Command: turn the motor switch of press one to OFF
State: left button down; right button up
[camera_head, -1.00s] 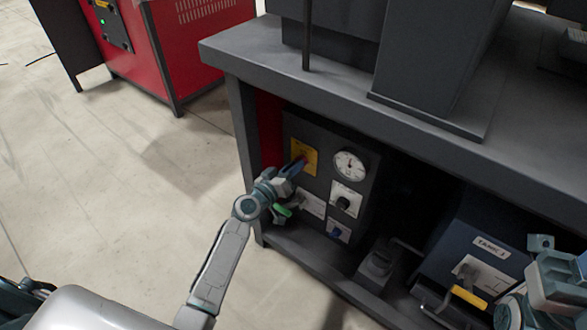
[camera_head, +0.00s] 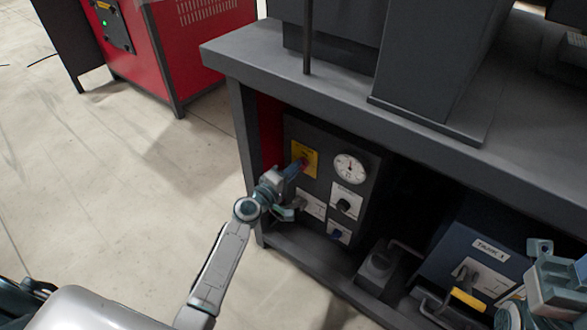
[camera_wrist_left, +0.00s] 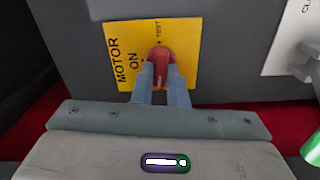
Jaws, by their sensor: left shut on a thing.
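The motor switch is a red knob (camera_wrist_left: 159,62) on a yellow plate (camera_wrist_left: 112,38) marked MOTOR, ON and TEST in the left wrist view. The lettering there stands turned on its side. No OFF label shows; that part of the plate may be hidden behind my fingers. In the head view the yellow plate (camera_head: 298,150) is on the upper left of a dark panel. My left gripper (camera_wrist_left: 161,73) is shut on the red knob, one finger on each side; it also shows in the head view (camera_head: 300,166). I cannot tell exactly where the knob points. My right gripper (camera_head: 545,262) is at the right edge, away from the panel.
The panel also carries a round gauge (camera_head: 349,168), a black knob on a white plate (camera_head: 347,200) and a blue switch (camera_head: 337,234). The bench top (camera_head: 330,95) overhangs it. A blue box labelled TANK 1 (camera_head: 450,262) stands to the right. Floor at left is clear.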

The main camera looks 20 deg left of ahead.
pick_arm(q)
jog(key=shift+f+n, duration=0.1)
jog(key=shift+n, duration=0.6)
jog(key=c, duration=1.4)
grip_release()
jog(key=shift+c, duration=0.2)
jog(key=v, duration=1)
jog(key=shift+s, duration=0.4)
jog(key=shift+s+a, duration=0.1)
jog(key=shift+a, duration=0.1)
